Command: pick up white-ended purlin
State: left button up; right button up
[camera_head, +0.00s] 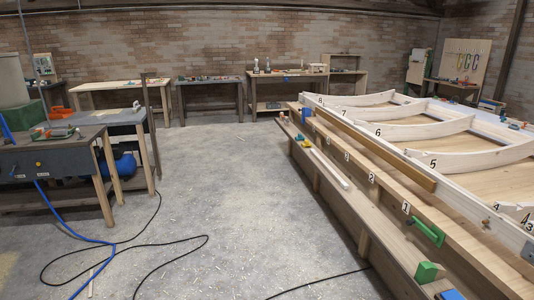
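A pale, whitish strip of wood (330,169) lies lengthwise on the low ledge at the right, beside the numbered slots. A longer brown timber bar (375,150) lies along the near side of the trailer frame, above the numbers. At this size I cannot tell which piece has white-painted ends. Neither of my grippers shows in the head view.
A long bench (385,220) with numbered places fills the right side. A green clamp-like tool (427,231) and a green block (428,272) sit on it. A workbench (60,150) stands left. Cables (150,245) cross the otherwise open floor.

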aim_at(343, 185)
jog(key=i, duration=2)
jog(key=i+z, duration=0.15)
jog(key=i, duration=0.3)
jog(key=i+j+z, duration=0.1)
jog(key=i, duration=0.35)
jog(key=i+j+z, duration=0.15)
jog(key=i, duration=0.3)
jog(key=i+j+z, duration=0.15)
jog(key=i, duration=0.3)
jog(key=i+j+z, duration=0.15)
jog(key=i+j, duration=0.15)
jog(key=i, duration=0.15)
